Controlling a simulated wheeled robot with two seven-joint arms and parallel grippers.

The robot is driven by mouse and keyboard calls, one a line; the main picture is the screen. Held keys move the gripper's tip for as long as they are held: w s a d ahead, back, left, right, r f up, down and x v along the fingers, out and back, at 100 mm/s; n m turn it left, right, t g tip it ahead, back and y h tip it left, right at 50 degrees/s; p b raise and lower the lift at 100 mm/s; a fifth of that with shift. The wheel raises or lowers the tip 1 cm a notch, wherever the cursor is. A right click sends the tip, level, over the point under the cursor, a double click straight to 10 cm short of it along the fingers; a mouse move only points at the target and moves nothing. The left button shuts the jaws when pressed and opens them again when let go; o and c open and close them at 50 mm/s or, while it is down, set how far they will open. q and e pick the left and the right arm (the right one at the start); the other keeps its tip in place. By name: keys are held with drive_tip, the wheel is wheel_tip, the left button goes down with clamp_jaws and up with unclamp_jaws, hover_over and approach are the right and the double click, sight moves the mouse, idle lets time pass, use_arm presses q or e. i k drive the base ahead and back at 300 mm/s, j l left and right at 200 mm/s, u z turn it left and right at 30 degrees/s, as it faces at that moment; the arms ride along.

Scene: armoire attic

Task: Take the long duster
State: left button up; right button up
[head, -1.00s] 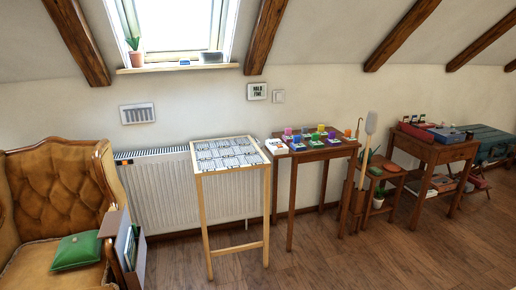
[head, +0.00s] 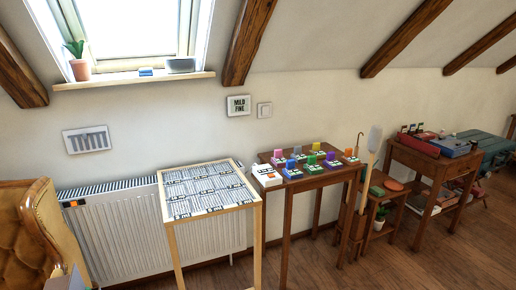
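A long duster (head: 374,140) with a pale, elongated head stands upright in the head view, right of the middle. Its lower part goes down into a narrow brown wooden stand (head: 352,225) on the floor. A thin hooked handle (head: 359,141) rises beside it from the same stand. The stand is between a dark wooden table and a low shelf. Neither of my grippers shows in the view.
A wooden table (head: 324,181) with several coloured blocks stands left of the duster. A light-framed table (head: 248,202) with printed sheets stands further left, before a radiator (head: 118,229). A low shelf (head: 378,208) with a plant and a desk (head: 466,160) are to the right. Floor (head: 420,262) in front is clear.

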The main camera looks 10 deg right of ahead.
sight(376, 134)
drive_tip(key=i+l+z, duration=0.1)
drive_tip(key=i+z, duration=0.6)
drive_tip(key=i, duration=0.15)
drive_tip(key=i+j+z, duration=0.1)
drive_tip(key=i+z, duration=0.2)
drive_tip(key=i+l, duration=0.2)
drive_tip(key=i, duration=0.3)
drive_tip(key=i+l, duration=0.15)
drive_tip(key=i, duration=0.35)
drive_tip(key=i+l+u, duration=0.5)
drive_tip(key=i+l, duration=0.15)
drive_tip(key=i+l+u, duration=0.3)
drive_tip(key=l, duration=0.2)
